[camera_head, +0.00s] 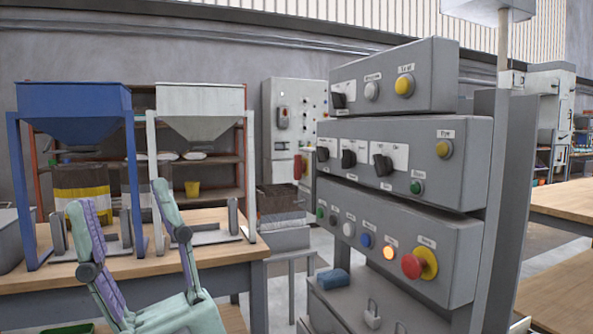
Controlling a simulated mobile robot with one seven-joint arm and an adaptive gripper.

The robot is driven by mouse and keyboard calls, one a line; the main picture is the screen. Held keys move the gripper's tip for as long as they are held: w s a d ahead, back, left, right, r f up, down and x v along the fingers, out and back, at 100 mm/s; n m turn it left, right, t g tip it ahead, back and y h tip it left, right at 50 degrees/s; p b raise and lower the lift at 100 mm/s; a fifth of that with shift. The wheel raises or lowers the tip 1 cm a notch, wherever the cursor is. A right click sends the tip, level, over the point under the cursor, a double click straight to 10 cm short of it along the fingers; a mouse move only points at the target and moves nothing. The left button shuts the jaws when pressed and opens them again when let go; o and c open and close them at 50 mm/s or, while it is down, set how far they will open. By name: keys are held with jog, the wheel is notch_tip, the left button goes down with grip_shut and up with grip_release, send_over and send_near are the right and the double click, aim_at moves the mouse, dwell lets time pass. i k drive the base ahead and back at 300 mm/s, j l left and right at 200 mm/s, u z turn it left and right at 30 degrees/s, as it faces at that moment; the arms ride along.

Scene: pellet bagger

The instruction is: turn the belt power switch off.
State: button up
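My gripper (118,195), mint green with purple pads, is at the lower left with its two fingers apart and nothing between them. It is well to the left of a grey control stand with three stacked boxes. The top box (430,75) has one black rotary switch (339,100). The middle box (455,190) has three black rotary switches, at left (322,154), centre (348,159) and right (382,165). The labels are too small to read, so I cannot tell which is the belt power switch or its setting. The gripper touches none of them.
The bottom box (455,275) has several buttons, a lit orange one (389,253) and a red emergency stop (411,266). A blue block (333,279) lies below. A wooden table (200,262) bears a blue hopper (75,100) and a white hopper (200,98). A grey post stands right.

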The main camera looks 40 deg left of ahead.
aim_at(299, 165)
jog(key=i+j+u, duration=0.1)
jog(key=i+j, duration=0.25)
jog(key=j, duration=0.2)
jog(key=i+j+u, duration=0.1)
jog(key=i+j, duration=0.25)
jog(key=j, duration=0.15)
jog(key=i+j, duration=0.4)
jog(key=j+u, duration=0.05)
jog(key=j, duration=0.05)
